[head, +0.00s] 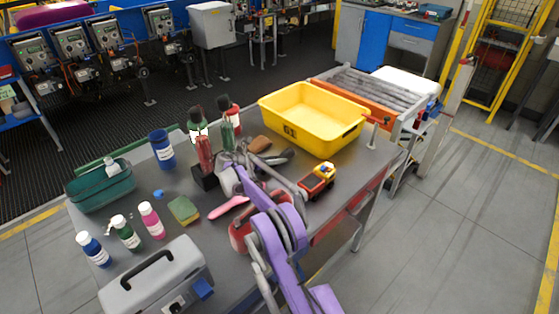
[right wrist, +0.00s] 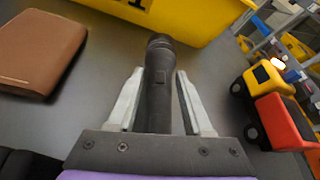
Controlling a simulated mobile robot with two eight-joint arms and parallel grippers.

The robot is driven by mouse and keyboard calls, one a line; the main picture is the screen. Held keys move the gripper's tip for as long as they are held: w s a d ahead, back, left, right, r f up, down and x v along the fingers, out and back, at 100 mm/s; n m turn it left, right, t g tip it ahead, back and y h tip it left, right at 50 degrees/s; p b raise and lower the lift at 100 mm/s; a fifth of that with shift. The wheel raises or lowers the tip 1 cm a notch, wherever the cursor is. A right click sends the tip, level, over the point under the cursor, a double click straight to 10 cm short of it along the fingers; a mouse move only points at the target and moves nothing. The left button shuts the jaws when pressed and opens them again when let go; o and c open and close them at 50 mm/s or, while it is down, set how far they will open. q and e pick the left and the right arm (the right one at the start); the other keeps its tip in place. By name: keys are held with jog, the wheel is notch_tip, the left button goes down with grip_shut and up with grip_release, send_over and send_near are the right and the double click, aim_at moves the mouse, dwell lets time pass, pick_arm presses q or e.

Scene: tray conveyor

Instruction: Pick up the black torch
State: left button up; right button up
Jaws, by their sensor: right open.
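The black torch (right wrist: 158,85) lies on the grey table in the right wrist view, its ridged head pointing away toward the yellow tub. In the head view the torch (head: 284,156) shows in part beyond my right gripper (head: 262,163). My right gripper is open. In the right wrist view its fingers (right wrist: 160,74) stand on either side of the torch's body, with a visible gap on each side. The torch's near end is hidden behind the gripper's base. My left gripper is not in view.
The yellow tub (head: 318,118) stands just beyond the torch. A brown wallet (right wrist: 42,52) lies left of it, and a red and yellow toy truck (head: 317,181) stands right. Bottles, a green basket (head: 100,192) and a grey toolbox (head: 158,283) occupy the table's left side.

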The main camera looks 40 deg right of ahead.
grip_shut()
dwell(0.5)
